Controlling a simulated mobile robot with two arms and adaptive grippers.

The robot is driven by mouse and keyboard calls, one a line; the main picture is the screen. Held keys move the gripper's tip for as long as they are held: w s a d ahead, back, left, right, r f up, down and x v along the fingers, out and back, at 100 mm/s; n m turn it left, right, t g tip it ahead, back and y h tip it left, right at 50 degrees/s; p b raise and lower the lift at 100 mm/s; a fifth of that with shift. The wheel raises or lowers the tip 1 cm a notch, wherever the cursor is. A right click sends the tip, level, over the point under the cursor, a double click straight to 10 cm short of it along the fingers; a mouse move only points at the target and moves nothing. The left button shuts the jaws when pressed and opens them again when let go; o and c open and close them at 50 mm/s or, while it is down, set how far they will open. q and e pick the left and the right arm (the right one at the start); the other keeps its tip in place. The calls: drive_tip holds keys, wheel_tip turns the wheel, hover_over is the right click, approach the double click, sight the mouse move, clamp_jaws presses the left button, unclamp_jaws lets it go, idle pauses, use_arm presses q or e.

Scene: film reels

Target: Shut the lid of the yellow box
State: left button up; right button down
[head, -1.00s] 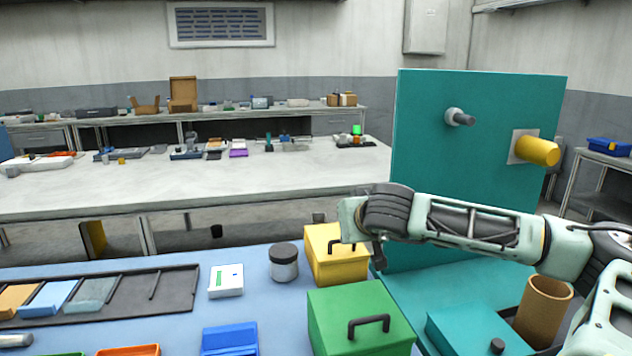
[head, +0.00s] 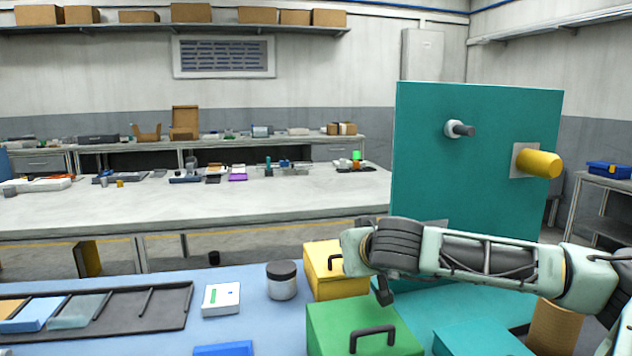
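The yellow box (head: 340,287) stands on the blue work surface, right of the middle in the head view. Its dark handle shows on top, partly behind my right arm. The top looks flat, but my arm covers part of it, so I cannot tell whether the lid is fully shut. My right arm comes in from the right, with its wrist over the box's right side. The dark tip of my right gripper (head: 384,292) points down at the box's right edge. Its fingers are mostly hidden. My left gripper is not in view.
A green box (head: 335,325) with a handle stands in front. A dark-lidded jar (head: 282,283) and a white card box (head: 221,299) are to the left. A teal panel (head: 425,150) with a yellow knob (head: 538,163) rises behind my arm. A brown cylinder (head: 556,328) stands right.

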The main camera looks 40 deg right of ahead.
idle(0.4)
drive_tip(key=v, duration=1.2)
